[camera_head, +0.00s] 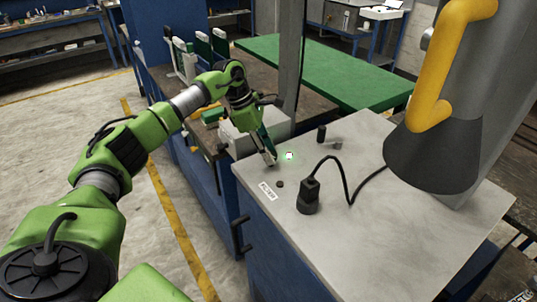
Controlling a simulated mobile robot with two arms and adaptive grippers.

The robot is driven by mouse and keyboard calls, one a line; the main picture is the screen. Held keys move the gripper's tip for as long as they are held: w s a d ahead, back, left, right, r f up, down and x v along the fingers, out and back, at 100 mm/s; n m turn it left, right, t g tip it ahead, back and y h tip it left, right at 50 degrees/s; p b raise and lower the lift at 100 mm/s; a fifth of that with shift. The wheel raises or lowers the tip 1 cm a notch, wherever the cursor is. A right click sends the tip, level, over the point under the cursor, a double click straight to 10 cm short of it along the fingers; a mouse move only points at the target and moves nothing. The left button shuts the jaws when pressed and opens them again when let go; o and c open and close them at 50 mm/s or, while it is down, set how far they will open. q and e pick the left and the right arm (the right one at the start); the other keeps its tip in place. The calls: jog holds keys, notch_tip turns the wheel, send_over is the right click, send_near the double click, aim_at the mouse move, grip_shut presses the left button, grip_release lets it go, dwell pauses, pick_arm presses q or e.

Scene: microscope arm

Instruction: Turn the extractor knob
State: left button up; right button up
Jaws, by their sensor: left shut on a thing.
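A small white piece with a green glow (289,156) sits just right of the fingertips. A small flat black disc (280,184) lies a little nearer, beside a white label (267,191). A short black upright knob-like piece (322,132) stands farther back. I cannot tell which of these is the extractor knob. The extractor's dark hood (433,155) hangs at right under its yellow arm (440,65). My right gripper is not in view.
A black device (308,196) with a curling cable stands right of the disc. A small grey fitting (337,145) is near the back. A grey post (289,55) rises behind the worktop, before a green table (330,70). The front of the worktop is clear.

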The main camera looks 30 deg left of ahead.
pick_arm(q)
jog(key=shift+w+m, duration=0.1)
jog(key=shift+m, duration=0.5)
jog(key=shift+r, duration=0.1)
jog(key=o, duration=1.1)
jog(key=v, duration=1.2)
jog(key=shift+w+a, duration=0.15)
jog(key=shift+w, duration=0.05)
